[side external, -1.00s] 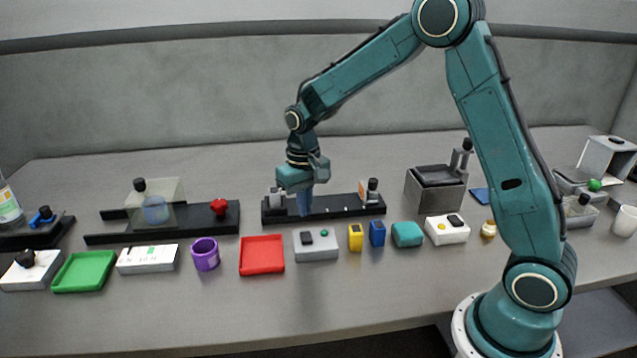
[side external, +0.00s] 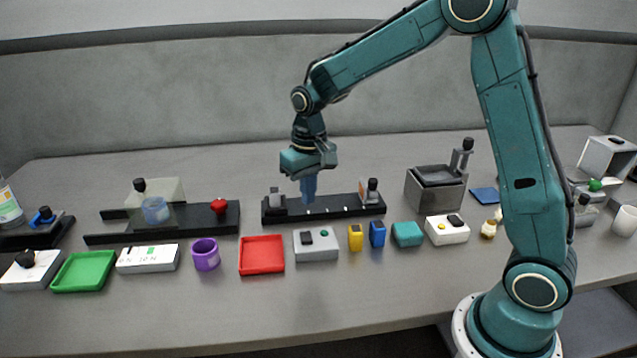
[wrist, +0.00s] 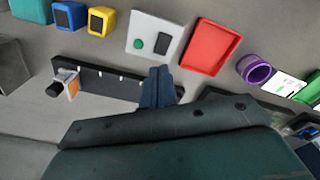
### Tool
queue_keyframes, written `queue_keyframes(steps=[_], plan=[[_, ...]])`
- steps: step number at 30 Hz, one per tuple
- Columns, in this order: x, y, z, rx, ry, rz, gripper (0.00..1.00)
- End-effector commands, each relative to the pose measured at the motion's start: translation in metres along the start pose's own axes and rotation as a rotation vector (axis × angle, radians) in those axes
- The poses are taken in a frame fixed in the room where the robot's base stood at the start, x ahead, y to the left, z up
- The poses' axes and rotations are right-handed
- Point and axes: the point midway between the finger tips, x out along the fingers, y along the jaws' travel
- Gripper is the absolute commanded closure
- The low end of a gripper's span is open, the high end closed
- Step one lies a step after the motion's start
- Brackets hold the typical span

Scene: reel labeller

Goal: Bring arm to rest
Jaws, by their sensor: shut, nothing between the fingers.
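My gripper (side external: 309,190) points down above the black reel rail (side external: 335,206), with its fingertips shut and nothing between them. In the wrist view my gripper (wrist: 157,85) shows its blue fingers together in front of the black rail (wrist: 112,84). The rail has a grey block (side external: 275,202) at its left end and a bracket with a dark knob and an orange part (side external: 369,191) at its right end. The fingers look slightly above the rail; the exact gap is hard to tell.
In front of the rail are a red tray (side external: 262,255), a grey button box (side external: 316,246), a yellow block (side external: 355,238), a blue block (side external: 377,234) and a purple cup (side external: 205,255). A grey bin (side external: 436,191) stands right of the rail. The table behind the rail is clear.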

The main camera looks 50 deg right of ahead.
Motion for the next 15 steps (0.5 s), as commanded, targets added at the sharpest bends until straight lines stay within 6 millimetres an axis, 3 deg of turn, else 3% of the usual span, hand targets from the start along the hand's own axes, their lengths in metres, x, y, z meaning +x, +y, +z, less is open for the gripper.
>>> queue_keyframes(steps=[15], plan=[[-0.090, 0.006, 0.075, -0.080, 0.153, -0.026, 1.00]])
